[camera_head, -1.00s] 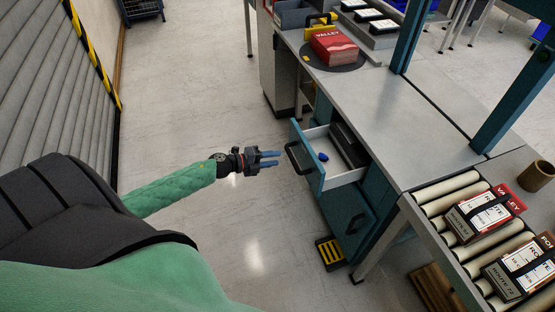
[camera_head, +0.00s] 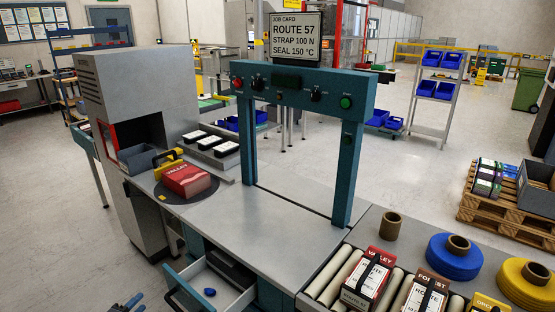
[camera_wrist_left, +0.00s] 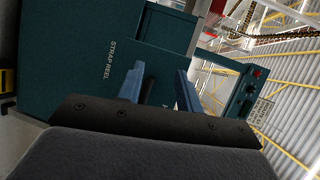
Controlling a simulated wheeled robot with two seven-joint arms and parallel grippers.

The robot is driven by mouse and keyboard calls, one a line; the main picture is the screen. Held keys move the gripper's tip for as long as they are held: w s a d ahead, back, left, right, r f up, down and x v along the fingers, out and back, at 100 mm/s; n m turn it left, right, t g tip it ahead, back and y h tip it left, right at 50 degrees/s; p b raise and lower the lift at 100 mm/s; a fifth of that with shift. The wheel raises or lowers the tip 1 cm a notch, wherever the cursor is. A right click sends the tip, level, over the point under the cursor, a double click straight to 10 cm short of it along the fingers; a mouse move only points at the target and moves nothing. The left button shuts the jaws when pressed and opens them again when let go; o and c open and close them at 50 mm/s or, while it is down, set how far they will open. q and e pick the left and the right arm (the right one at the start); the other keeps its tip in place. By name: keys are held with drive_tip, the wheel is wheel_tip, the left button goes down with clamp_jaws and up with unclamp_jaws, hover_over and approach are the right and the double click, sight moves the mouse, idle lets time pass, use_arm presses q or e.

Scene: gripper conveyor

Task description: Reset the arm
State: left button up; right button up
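My left gripper (camera_head: 128,303) shows only at the bottom left edge of the head view, to the left of the open drawer (camera_head: 222,297) and apart from it. In the left wrist view its two blue fingers (camera_wrist_left: 160,90) stand apart with nothing held between them. Behind them is a teal cabinet front marked STRAP REEL (camera_wrist_left: 85,60). The drawer under the bench is pulled out, with a small blue object (camera_head: 210,292) inside. My right gripper is in no view.
The grey bench (camera_head: 255,225) carries a teal frame with buttons (camera_head: 300,85) and a red VALLEY pack (camera_head: 186,180) on a dark disc. Rollers at the right hold strapped packs (camera_head: 370,278). Blue (camera_head: 453,258) and yellow (camera_head: 525,283) reels stand beside them. Open floor lies to the left.

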use_arm(q)
drive_tip(key=a+r+n+g+y, duration=0.1)
drive_tip(key=a+n+y, duration=0.4)
drive_tip(key=n+y, duration=0.25)
drive_tip(key=s+d+f+n+g+y, duration=0.2)
drive_tip(key=s+d+f+n+g, duration=0.4)
drive_tip(key=s, duration=0.3)
drive_tip(key=s+d+f+n+g+h, duration=0.2)
drive_tip(key=s+d+f+g+h, duration=0.1)
drive_tip(key=s+d, duration=0.9)
drive_tip(key=s+d+f+n+g+h, duration=0.3)
drive_tip(key=s+d+g+h, duration=0.1)
drive_tip(key=s+d, duration=0.9)
drive_tip(key=d, duration=0.4)
drive_tip(key=shift+s+d, duration=0.15)
drive_tip(key=shift+d, duration=0.1)
